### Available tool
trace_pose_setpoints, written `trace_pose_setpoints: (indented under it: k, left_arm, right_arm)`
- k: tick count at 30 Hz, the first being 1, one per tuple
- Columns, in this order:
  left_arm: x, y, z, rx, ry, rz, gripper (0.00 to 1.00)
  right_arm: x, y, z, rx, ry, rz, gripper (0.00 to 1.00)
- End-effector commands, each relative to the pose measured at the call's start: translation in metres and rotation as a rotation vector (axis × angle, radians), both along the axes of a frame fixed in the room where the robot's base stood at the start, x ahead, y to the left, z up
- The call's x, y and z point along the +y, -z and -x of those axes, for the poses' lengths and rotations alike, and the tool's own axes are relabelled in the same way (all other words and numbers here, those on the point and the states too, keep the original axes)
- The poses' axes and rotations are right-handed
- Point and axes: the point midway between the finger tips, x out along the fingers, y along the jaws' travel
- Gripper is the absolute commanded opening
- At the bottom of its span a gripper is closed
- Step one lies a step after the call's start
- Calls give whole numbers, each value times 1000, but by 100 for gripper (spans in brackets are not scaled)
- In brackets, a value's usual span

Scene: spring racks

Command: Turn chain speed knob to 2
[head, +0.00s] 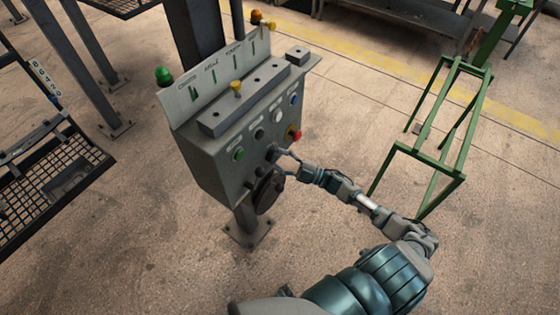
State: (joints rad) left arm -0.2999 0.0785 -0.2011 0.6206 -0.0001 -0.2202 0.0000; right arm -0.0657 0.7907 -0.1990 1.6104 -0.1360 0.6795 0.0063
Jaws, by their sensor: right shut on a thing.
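The grey control box (215,172) stands on a post in the middle of the head view. Its front has a green button, dark and white buttons, a blue button and a red knob on a yellow base. Dark knobs sit lower on the front. My right gripper (277,153) reaches in from the right and is shut on a dark knob low on the front, which I take to be the chain speed knob. The gripper hides most of that knob, so its setting cannot be read. My left gripper is not in view.
A green metal frame (428,150) stands right of my right arm. A dark mesh rack (60,172) is at the left. A green lamp (163,75) sticks up at the box's left corner. Bare concrete floor lies around the post.

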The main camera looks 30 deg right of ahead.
Motion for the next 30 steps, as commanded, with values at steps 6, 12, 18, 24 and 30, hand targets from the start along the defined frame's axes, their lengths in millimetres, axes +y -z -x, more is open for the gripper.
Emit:
trace_pose_setpoints:
  k: [6, 12, 18, 24, 30]
  left_arm:
    - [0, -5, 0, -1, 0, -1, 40]
    - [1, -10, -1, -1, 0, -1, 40]
    - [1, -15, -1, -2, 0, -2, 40]
    - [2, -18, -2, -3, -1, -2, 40]
    - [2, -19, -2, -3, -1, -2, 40]
  right_arm:
    - [-4, -14, -5, -96, 11, 186, 19]
    - [-3, -17, -6, -163, 12, 350, 19]
    - [-2, -18, -6, -219, 12, 486, 19]
    - [0, -20, -6, -259, 12, 578, 19]
    - [0, -20, -6, -279, 12, 627, 20]
